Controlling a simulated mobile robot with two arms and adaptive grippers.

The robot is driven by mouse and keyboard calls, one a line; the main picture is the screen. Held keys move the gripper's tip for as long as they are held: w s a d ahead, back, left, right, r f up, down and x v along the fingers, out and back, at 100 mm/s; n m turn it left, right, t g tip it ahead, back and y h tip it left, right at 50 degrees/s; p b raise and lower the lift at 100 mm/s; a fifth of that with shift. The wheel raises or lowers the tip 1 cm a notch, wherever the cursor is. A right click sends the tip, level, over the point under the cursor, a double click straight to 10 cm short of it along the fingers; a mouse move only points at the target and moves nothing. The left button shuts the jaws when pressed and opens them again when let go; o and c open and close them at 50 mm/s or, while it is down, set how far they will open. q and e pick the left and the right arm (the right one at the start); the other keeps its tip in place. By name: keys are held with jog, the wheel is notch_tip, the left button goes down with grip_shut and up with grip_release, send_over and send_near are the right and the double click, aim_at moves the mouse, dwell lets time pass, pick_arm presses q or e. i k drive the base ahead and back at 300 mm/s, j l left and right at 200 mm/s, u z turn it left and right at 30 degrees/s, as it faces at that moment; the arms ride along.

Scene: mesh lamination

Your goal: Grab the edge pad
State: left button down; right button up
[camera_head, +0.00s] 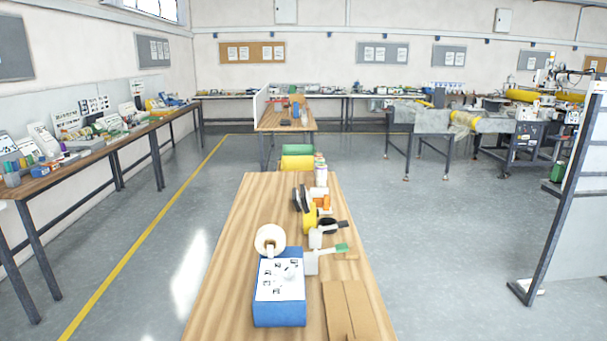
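A wooden table (230,258) stretches away in front of me with several items along its middle and right side. A blue box with a white printed top (279,313) stands at the near end, with a pale roll (270,240) just behind it. A tool with a green end (342,248) lies to the right of the box. A flat brown piece (345,305) lies at the near right. I cannot tell for sure which item is the edge pad. Neither of my grippers shows in this view.
A yellow ring-shaped item (309,219), dark upright items (297,199) and a bottle (321,175) stand farther along the table. Its left side is bare. A long side bench (120,139) stands at the left, a grey rack (575,190) at the right. Floor beside the table is open.

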aim_at(352, 253)
jog(key=l+z, duration=0.15)
jog(key=z, duration=0.2)
jog(key=l+z, duration=0.15)
jog(key=z, duration=0.15)
jog(key=i+l+z, duration=0.3)
jog(key=l, duration=0.25)
jog(key=i+l+z, duration=0.3)
jog(key=l, duration=0.2)
jog(key=i+l+z, duration=0.3)
jog(key=l, duration=0.15)
jog(key=i+l+u, duration=0.25)
jog(key=i, duration=0.15)
jog(key=i+l+u, duration=0.1)
jog(key=i+u, duration=0.45)
jog(key=u, duration=0.2)
jog(key=i+u, duration=0.25)
jog(key=u, duration=0.2)
jog(key=i+u, duration=0.25)
jog(key=u, duration=0.2)
jog(key=i+l+u, duration=0.2)
jog(key=u, duration=0.2)
